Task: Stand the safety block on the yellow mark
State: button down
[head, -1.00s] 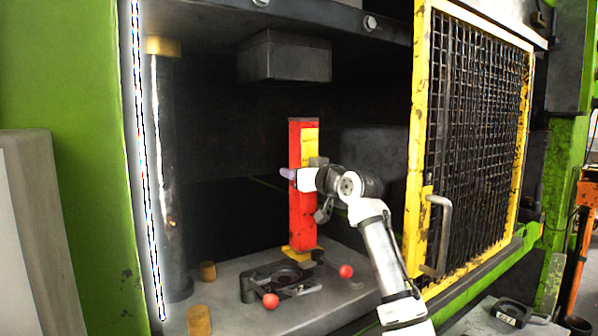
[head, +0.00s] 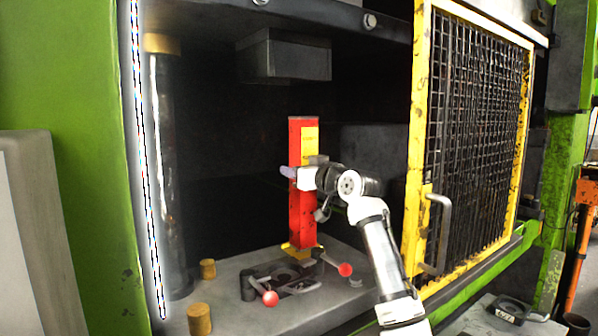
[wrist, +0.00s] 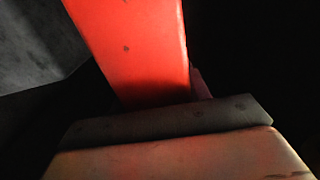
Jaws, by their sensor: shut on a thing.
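The safety block (head: 302,215) is a tall red post with a yellow label, upright inside the press in the head view. Its lower end is at the yellow mark (head: 290,248) on the press bed; yellow shows around its foot. I cannot tell whether the foot touches the bed. My gripper (head: 300,174) is shut on the block at about mid-height, coming from the right.
A die with two red-knobbed handles (head: 282,279) lies on the bed in front of the block. Two short tan cylinders (head: 199,319) stand to its left. A steel column (head: 168,200) is at left, the yellow mesh guard (head: 475,140) at right. The upper die (head: 290,58) hangs above.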

jog(key=shift+s+f, duration=0.1)
jog(key=c, duration=0.6)
grip_release()
jog(key=shift+f, duration=0.1)
